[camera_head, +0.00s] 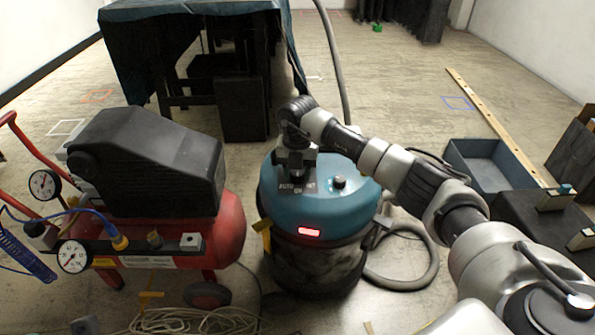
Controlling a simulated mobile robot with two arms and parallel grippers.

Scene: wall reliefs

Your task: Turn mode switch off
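A shop vacuum with a teal lid (356,172) and a dark drum stands in the middle of the head view. A dark label plate (298,189) with white lettering, partly readable as AUTO and ON, lies on the left of the lid. My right gripper (295,170) points down at the top edge of this plate. It covers the spot where the mode switch sits, so the switch and its position are hidden. I cannot tell whether the fingers touch or hold it. A red light (309,232) glows on the vacuum's front. My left gripper is out of view.
A small knob (339,182) stands on the lid right of the plate. A red and black compressor (150,165) with gauges stands close on the left. A grey hose (408,281) curls at right. A draped table (190,30) stands behind; a blue-grey bin (497,186) lies right.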

